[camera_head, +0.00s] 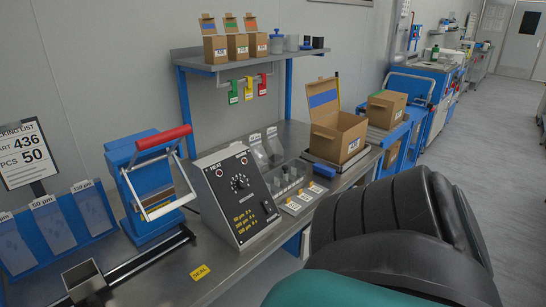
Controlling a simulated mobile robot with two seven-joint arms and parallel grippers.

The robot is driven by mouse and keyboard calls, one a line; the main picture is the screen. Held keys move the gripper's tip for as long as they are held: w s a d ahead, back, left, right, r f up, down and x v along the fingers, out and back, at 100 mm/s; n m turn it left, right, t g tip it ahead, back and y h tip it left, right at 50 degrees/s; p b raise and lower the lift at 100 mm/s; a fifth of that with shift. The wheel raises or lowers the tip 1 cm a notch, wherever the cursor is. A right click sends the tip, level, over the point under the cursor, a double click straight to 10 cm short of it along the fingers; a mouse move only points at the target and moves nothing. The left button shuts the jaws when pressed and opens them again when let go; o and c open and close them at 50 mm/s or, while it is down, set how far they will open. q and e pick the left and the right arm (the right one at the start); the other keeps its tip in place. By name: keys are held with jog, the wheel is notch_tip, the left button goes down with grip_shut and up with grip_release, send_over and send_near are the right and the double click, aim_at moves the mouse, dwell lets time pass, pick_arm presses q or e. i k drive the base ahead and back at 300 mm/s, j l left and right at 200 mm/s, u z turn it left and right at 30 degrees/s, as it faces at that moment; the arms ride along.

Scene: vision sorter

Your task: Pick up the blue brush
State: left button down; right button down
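I cannot make out a blue brush anywhere in the camera_head view. Neither of my grippers is in view, so I cannot see whether they hold anything. A large black and teal form close to the camera covers the lower right and hides part of the floor and the bench's front side.
A steel bench (222,278) carries a blue sealing machine (127,163) with a red handle, a control box (238,194) and an open carton (350,126). Above, a shelf (208,68) holds several small cartons and cups. Grey floor (508,122) is clear at right.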

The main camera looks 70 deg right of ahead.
aim_at(326, 173)
jog(key=z, duration=2.55)
jog(key=i+l, duration=0.15)
jog(key=i, duration=0.05)
